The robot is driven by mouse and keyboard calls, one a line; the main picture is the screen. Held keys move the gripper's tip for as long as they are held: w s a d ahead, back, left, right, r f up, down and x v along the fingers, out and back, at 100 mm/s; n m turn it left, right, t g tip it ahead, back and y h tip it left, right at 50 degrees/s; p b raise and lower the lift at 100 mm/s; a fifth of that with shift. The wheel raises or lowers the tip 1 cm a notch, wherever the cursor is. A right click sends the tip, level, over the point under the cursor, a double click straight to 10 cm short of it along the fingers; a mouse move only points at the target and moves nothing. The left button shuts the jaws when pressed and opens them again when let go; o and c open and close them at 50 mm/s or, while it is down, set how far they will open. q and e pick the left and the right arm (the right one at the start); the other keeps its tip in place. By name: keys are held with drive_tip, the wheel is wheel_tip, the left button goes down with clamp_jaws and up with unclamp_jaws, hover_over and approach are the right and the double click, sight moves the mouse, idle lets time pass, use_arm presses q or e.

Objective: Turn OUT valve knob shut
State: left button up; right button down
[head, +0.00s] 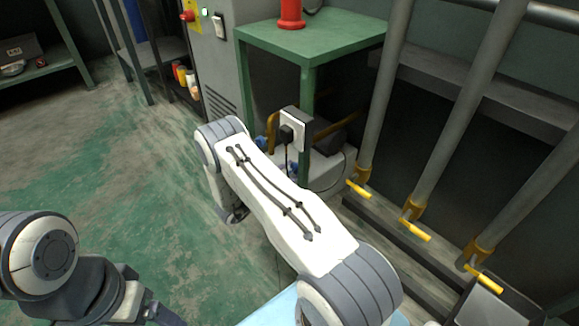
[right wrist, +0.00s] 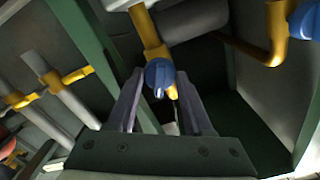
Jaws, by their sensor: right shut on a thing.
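In the right wrist view, a blue valve knob (right wrist: 160,74) sits on a yellow pipe, between the two fingers of my right gripper (right wrist: 160,84). The gripper is shut on this knob. A second blue knob (right wrist: 305,20) is on another yellow pipe at the upper right, apart from the gripper. In the head view, blue knobs show small beside the machine (head: 326,170) under the green table, one at its left (head: 260,142). My right arm hides the right gripper there. No OUT label is readable. My left arm is at the lower left; its gripper is mostly cut off by the frame's edge.
A green table (head: 330,40) with a red object (head: 290,14) stands over the machine. A black plug in a white socket (head: 297,130) is on its near leg. Grey pipes with yellow handles (head: 415,230) stand at the right. Green floor at the left is clear.

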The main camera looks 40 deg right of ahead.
drive_tip(key=n+p, duration=0.1)
drive_tip(key=n, duration=0.1)
drive_tip(key=shift+n, duration=0.3)
drive_tip(key=shift+n+p, duration=0.6)
drive_tip(key=shift+n, duration=1)
drive_tip(key=shift+c, duration=1.5)
unclamp_jaws()
drive_tip(key=shift+f, duration=0.1)
drive_tip(key=shift+s, duration=0.1)
